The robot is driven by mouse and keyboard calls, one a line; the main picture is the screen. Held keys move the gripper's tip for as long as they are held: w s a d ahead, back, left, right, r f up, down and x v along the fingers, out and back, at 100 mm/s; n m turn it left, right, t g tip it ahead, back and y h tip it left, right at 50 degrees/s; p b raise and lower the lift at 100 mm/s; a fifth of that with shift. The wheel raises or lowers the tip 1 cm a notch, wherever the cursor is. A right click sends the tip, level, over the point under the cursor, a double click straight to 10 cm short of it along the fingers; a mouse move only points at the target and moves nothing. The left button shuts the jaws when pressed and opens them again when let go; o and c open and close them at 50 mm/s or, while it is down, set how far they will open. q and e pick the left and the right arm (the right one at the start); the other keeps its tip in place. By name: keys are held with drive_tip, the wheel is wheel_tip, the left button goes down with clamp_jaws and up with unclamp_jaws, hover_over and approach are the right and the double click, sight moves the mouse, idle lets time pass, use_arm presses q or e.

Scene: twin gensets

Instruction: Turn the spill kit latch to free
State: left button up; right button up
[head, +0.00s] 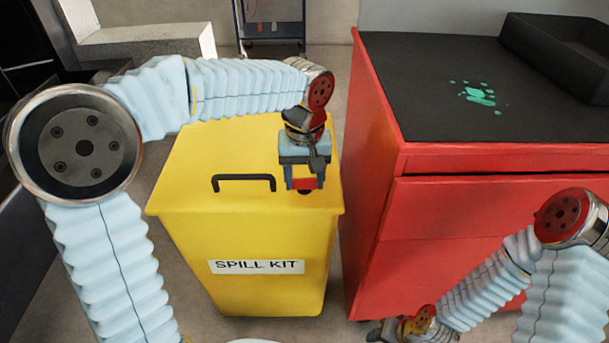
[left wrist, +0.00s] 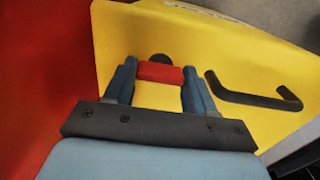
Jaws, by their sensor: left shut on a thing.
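The yellow spill kit bin (head: 250,235) stands on the floor with a white "SPILL KIT" label (head: 256,267) on its front. A black bar handle (head: 244,179) is on its lid; it also shows in the left wrist view (left wrist: 255,98). The red latch (left wrist: 160,72) sits on the lid near a dark round part (left wrist: 160,58). My left gripper (head: 304,188) is over the lid's right front part, with its fingers shut on the red latch. The fingers hide the latch's sides. My right gripper (head: 405,328) is low at the bottom edge, partly cut off; its fingers are unclear.
A red cabinet (head: 420,210) with a dark top stands close to the bin's right side. A black tray (head: 560,50) and green splashes (head: 480,96) are on its top. A blue cart (head: 270,25) stands at the back.

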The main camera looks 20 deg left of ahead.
sight(305, 179)
use_arm(q)
drive_tip(key=o, duration=1)
drive_tip(key=shift+o, duration=0.2)
wheel_tip(305, 179, up, 14)
drive_tip(key=p, duration=0.2)
drive_tip(key=shift+f, duration=0.15)
